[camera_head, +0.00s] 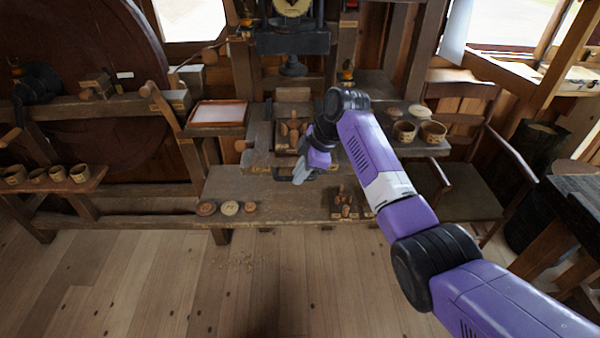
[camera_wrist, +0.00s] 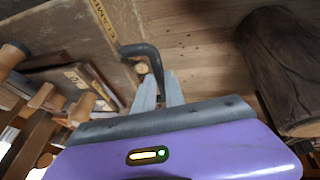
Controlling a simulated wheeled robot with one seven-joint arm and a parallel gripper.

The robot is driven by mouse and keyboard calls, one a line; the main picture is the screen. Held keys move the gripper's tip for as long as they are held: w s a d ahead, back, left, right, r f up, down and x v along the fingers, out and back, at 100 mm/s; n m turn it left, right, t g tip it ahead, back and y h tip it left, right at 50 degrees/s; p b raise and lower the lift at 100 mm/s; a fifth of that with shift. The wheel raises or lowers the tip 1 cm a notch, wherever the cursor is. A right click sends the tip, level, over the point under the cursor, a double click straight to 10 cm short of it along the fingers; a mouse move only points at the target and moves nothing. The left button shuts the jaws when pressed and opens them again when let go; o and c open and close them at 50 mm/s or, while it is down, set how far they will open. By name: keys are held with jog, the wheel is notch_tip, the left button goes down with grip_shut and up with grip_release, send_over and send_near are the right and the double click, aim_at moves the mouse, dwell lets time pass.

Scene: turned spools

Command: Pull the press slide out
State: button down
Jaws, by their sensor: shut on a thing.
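The press (camera_head: 292,42) stands at the back of the bench, and the slide (camera_head: 262,158) lies below and in front of it with turned wooden pieces (camera_head: 292,130) on top. A dark bent handle (camera_wrist: 143,50) shows at the slide's front in the wrist view. My gripper (camera_head: 299,174) is at the slide's front edge, pointing down. In the wrist view its grey fingers (camera_wrist: 161,88) are shut on the handle's near end. My wrist and gripper hide part of the slide's front in the head view.
Round wooden discs (camera_head: 230,208) lie at the bench's front left. A small stand with pegs (camera_head: 345,204) is to the right of my gripper. Cups (camera_head: 418,131) stand on the right shelf beside a chair (camera_head: 465,185). The bench top (camera_head: 265,190) before the slide is mostly clear.

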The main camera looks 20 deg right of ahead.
jog(key=shift+s+a, duration=0.1)
jog(key=shift+s, duration=0.1)
jog(key=c, duration=1.4)
grip_release()
jog(key=b+v, duration=0.1)
jog(key=v, duration=0.6)
jog(key=shift+r, duration=0.35)
jog(key=shift+s, duration=0.1)
